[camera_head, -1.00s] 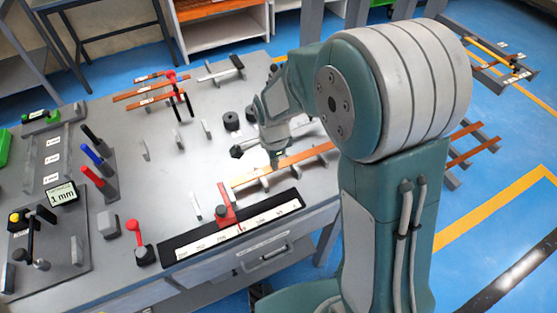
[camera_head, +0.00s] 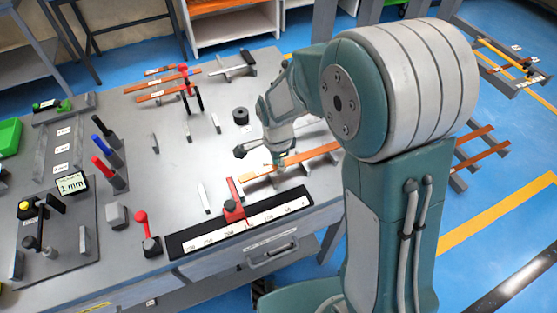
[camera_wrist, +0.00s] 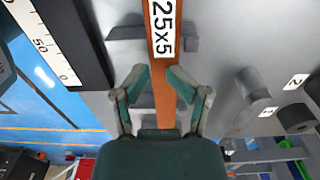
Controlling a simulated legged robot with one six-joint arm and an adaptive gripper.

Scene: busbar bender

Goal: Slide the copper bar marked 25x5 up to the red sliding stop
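The copper bar marked 25x5 (camera_head: 312,159) lies across grey supports, roughly parallel to the white scale. In the wrist view its label (camera_wrist: 162,27) faces up at the top. The red sliding stop (camera_head: 233,207) stands at the scale, close to the bar's left end; I cannot tell whether they touch. My gripper (camera_head: 278,162) is over the bar's middle. In the wrist view my gripper (camera_wrist: 158,71) has its fingertips partly apart, with the bar visible between them and the right tip overlapping its edge. Contact with the bar is unclear.
The scale (camera_head: 240,226) runs along the table's front edge. A black cylinder (camera_head: 241,116) and upright grey plates stand behind the bar. A red-handled lever (camera_head: 142,224) is left of the scale. More copper bars (camera_head: 160,92) lie on a rack at the back.

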